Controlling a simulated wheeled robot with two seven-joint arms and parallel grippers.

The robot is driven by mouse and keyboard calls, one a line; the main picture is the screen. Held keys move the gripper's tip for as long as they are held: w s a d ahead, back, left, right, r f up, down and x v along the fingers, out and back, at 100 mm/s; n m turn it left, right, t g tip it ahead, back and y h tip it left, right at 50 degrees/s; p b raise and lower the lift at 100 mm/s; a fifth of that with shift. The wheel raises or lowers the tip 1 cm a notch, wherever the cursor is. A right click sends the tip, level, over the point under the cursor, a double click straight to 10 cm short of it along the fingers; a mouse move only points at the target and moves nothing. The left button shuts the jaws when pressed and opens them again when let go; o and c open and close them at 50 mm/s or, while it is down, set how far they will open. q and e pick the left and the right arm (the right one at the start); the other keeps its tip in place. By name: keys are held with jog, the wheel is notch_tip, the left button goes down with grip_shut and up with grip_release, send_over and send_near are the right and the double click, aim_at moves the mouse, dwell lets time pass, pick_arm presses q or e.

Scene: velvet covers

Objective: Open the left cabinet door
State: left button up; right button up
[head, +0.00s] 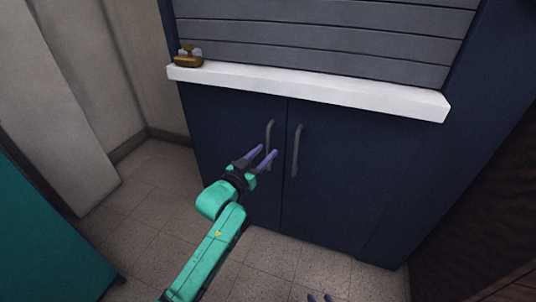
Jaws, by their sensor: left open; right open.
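The left cabinet door (228,120) is dark blue and shut, below the white counter ledge. Its grey bar handle (269,132) stands upright near the door's right edge. My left gripper (268,151) is open, with its two purple fingers pointing up at the handle's lower part. The fingers appear to lie on either side of the handle, but I cannot tell whether they touch it. My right gripper (320,297) shows only its two fingertips at the bottom edge, apart and empty.
The right cabinet door (340,170) is shut, with its own handle (296,150) close by. A brass-coloured object (188,60) sits on the white ledge (310,90). A teal panel (45,240) stands at the left. Tiled floor (150,200) is clear left of the cabinet.

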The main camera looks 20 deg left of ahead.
pick_arm(q)
jog(key=x, duration=0.2)
jog(key=shift+w+d, duration=0.15)
jog(key=shift+w, duration=0.2)
grip_shut()
dwell(1.1)
